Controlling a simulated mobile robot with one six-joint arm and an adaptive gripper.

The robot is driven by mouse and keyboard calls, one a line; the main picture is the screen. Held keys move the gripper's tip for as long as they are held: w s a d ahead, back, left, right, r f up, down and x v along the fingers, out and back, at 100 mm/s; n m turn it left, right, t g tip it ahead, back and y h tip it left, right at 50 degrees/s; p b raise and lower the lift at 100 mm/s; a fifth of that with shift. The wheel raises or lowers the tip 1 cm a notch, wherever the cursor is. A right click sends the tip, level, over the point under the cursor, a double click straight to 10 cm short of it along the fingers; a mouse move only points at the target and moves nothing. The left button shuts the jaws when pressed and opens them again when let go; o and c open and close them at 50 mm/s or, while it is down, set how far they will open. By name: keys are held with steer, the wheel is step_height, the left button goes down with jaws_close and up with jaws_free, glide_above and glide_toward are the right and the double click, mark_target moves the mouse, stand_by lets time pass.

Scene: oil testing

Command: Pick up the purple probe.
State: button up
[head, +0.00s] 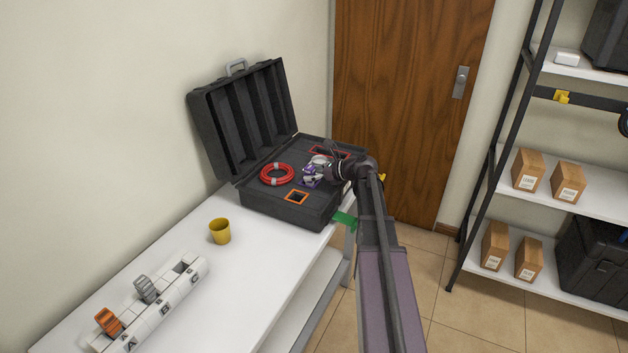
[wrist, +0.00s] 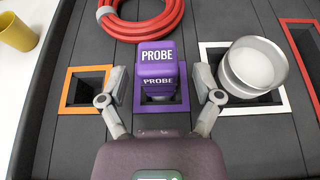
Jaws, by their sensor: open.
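The purple probe (wrist: 157,62) stands in a purple-framed slot of the black case in the wrist view, with "PROBE" printed on it. In the head view the probe (head: 310,181) is partly hidden by my gripper. My gripper (wrist: 158,88) is open, with one finger on each side of the probe. Small gaps seem to show between the fingers and the probe. In the head view my gripper (head: 318,170) reaches into the case from the right.
The open black case (head: 262,208) sits on the white table (head: 262,290). Beside the probe are an empty orange-framed slot (wrist: 86,90), a metal cup (wrist: 252,66) in a white-framed slot, and a red coiled hose (wrist: 140,20). A yellow cup (head: 220,232) and a labelled rack (head: 150,308) stand nearer.

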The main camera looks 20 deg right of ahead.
steer(key=shift+w+a+f, duration=0.3)
steer(key=shift+w+a, duration=0.05)
steer(key=shift+w, duration=0.1)
jaws_close()
stand_by(0.3)
